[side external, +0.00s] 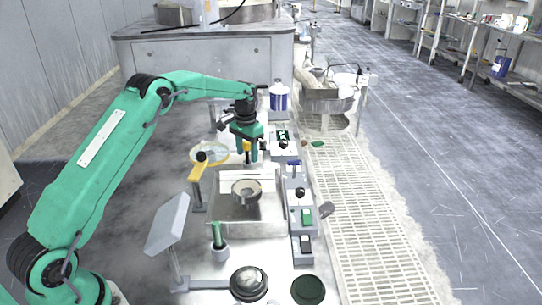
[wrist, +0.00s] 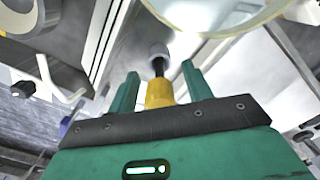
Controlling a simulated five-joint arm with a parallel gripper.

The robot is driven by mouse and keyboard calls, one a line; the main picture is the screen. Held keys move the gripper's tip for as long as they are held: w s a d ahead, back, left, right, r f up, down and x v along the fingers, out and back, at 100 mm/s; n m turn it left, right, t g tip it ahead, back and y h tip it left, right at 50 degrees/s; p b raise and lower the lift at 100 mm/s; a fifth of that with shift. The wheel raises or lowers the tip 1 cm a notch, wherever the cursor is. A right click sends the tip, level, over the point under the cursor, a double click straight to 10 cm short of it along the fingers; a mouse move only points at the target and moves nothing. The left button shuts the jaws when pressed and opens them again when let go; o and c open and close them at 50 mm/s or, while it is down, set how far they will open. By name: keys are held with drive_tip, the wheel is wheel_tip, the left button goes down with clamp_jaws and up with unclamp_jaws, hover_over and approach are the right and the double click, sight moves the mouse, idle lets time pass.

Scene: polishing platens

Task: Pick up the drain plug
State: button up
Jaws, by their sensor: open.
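My gripper (side external: 247,157) hangs over the work bench, fingers pointing down, above and behind a shallow metal basin. In the wrist view my gripper (wrist: 161,82) has its two green fingers apart. A yellow tapered piece (wrist: 159,93) with a dark stem and a pale round end (wrist: 158,52) shows between them; neither finger visibly touches it. I cannot tell whether it is the drain plug or a part of my gripper. A grey ring-shaped piece (side external: 246,192) sits in the basin, below and apart from the fingers. I cannot identify the drain plug for certain.
A yellow-rimmed magnifier (side external: 209,153) stands close left of my gripper; its lens (wrist: 215,12) fills the top of the wrist view. Small boxes with knobs (side external: 300,195) line the basin's right side. A blue-and-white container (side external: 279,97) stands behind. A tilted grey panel (side external: 167,224) stands front left.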

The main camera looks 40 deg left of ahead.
idle(0.3)
clamp_jaws()
drive_tip(key=shift+r, duration=0.1)
drive_tip(key=shift+r, duration=0.7)
wheel_tip(320, 180, up, 3)
drive_tip(key=shift+d+f, duration=0.1)
drive_tip(key=s+d+r, duration=0.3)
drive_tip(key=d+r, duration=0.3)
drive_tip(key=d, duration=0.5)
drive_tip(key=shift+s+r, duration=0.3)
drive_tip(key=shift+r, duration=0.05)
